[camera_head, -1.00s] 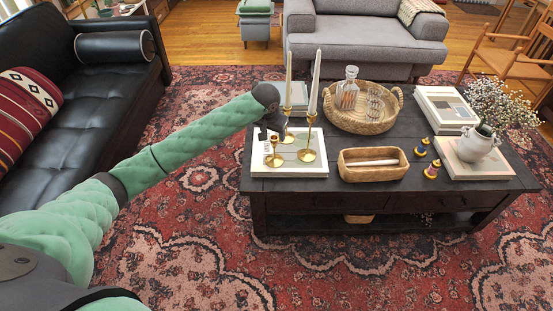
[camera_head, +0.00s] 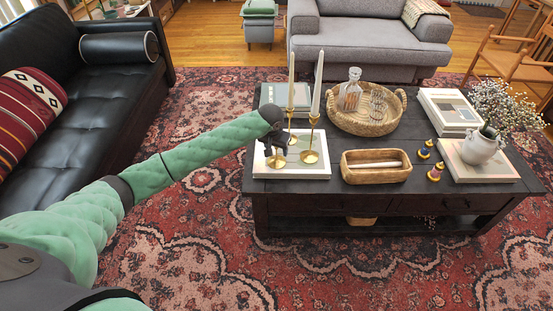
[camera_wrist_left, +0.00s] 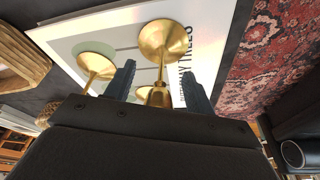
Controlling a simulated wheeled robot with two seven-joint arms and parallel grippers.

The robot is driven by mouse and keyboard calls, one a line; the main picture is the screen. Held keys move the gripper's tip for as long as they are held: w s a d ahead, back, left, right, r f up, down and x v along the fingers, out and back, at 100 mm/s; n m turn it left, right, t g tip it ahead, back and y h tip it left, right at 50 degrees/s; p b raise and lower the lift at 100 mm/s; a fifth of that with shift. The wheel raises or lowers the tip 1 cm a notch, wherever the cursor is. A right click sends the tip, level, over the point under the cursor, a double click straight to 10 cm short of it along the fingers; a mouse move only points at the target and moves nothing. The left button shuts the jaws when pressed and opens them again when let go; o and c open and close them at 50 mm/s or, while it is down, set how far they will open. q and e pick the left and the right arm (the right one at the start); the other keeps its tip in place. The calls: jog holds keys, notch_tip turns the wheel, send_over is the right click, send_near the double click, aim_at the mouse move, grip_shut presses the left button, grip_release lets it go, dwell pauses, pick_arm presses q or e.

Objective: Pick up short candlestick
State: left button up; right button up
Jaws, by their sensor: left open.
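The short brass candlestick (camera_head: 277,163) stands on a white book (camera_head: 255,171) at the left end of the coffee table, partly hidden by my left gripper (camera_head: 277,148). In the left wrist view the candlestick's round base (camera_wrist_left: 163,38) lies beyond the fingers, and its upper end is between the two fingers of the open left gripper (camera_wrist_left: 160,85). No closed contact shows. Two taller brass candlesticks with white candles stand close by, one (camera_head: 310,157) to the right and one (camera_head: 291,110) behind. My right gripper is not in view.
A wicker tray (camera_head: 365,127) with a decanter, a wooden box (camera_head: 376,175), two small colored figures and a vase (camera_head: 484,147) with flowers occupy the table (camera_head: 330,198). Taller candlesticks crowd the gripper's right side. The rug left of the table is clear.

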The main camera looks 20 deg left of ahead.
pick_arm(q)
jog(key=shift+f, duration=0.1)
jog(key=shift+c, duration=0.4)
jog(key=c, duration=1.1)
